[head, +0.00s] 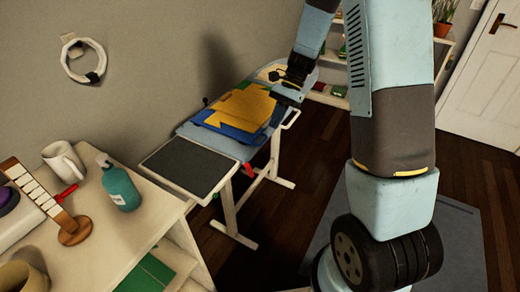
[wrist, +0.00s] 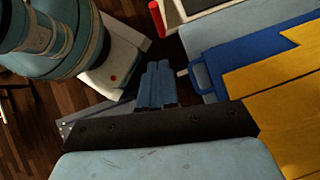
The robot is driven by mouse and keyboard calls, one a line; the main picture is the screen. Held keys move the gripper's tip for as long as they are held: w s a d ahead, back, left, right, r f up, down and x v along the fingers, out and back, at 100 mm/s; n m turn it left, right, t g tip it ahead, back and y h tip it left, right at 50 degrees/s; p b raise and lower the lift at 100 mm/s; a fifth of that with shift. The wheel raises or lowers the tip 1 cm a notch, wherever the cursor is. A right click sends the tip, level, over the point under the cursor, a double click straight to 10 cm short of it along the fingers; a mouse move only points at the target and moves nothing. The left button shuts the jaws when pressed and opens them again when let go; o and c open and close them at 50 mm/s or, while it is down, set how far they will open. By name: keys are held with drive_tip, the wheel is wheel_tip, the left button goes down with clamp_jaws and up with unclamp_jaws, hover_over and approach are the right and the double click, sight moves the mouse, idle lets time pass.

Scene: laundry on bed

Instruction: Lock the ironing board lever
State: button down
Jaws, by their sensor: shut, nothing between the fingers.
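The ironing board (head: 187,168) stands on white legs along the wall, with a dark grey rest pad at its near end. A red lever-like part (head: 275,150) shows under the board's right edge; a red cylinder (wrist: 156,18) shows at the top of the wrist view, beyond my fingertips. I cannot tell whether the lever is locked. My gripper (wrist: 158,68) is shut and empty, its blue fingers together, apart from the red cylinder.
A blue board with a handle (wrist: 204,78) and yellow pieces (head: 243,108) lie on the ironing board. A side table at left holds a mug (head: 63,160) and a teal bottle (head: 121,187). Open wooden floor lies to the right of the board.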

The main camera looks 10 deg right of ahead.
drive_tip(key=s+a+r+x, duration=0.1)
drive_tip(key=x, duration=1.2)
drive_tip(key=shift+a, duration=0.25)
drive_tip(key=shift+s, duration=0.1)
drive_tip(key=shift+d, duration=0.1)
drive_tip(key=shift+r, duration=0.1)
